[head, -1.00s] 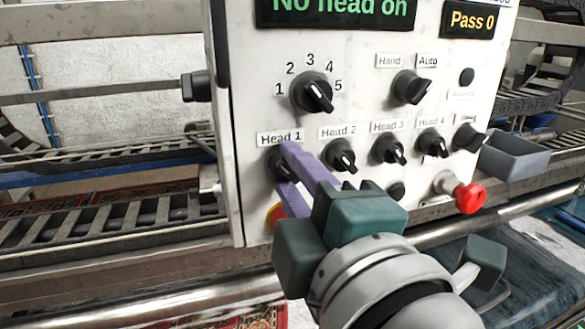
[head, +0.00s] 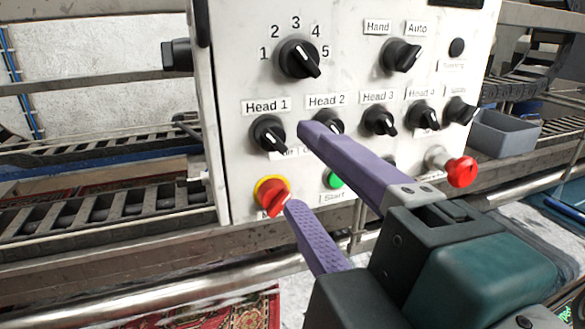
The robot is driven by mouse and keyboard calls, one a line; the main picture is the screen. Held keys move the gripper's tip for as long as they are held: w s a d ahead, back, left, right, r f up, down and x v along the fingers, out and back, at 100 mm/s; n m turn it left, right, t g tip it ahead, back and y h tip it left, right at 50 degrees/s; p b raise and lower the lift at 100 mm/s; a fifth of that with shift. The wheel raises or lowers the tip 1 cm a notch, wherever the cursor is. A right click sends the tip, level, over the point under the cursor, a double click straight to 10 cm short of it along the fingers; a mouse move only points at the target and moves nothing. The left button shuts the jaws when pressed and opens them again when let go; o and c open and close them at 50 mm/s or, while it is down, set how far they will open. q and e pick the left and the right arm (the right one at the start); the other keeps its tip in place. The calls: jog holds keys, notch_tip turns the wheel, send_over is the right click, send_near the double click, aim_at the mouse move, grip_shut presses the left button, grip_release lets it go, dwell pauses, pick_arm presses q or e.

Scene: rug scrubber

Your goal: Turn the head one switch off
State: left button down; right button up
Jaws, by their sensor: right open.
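The Head 1 switch (head: 268,134) is a black rotary knob with a white pointer line, under its "Head 1" label on the white control panel (head: 232,70). The pointer slants down to the right. My right gripper (head: 297,165) is open, with purple fingers apart and nothing between them. Its upper finger tip is just right of the Head 1 knob and partly covers the Head 2 knob (head: 330,119). Its lower finger tip is near the red-and-yellow knob. I cannot tell whether either finger touches the panel. My left gripper is not in view.
Close by are the Head 3 knob (head: 380,121), Head 4 knob (head: 423,116), numbered selector (head: 300,59), Hand/Auto knob (head: 401,55), red-and-yellow rotary knob (head: 271,196), green button (head: 334,180) and red mushroom button (head: 461,171). A grey bin (head: 505,134) sits at right.

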jog(key=v, duration=0.2)
jog(key=shift+s+d+b, duration=0.15)
jog(key=shift+s+b, duration=0.2)
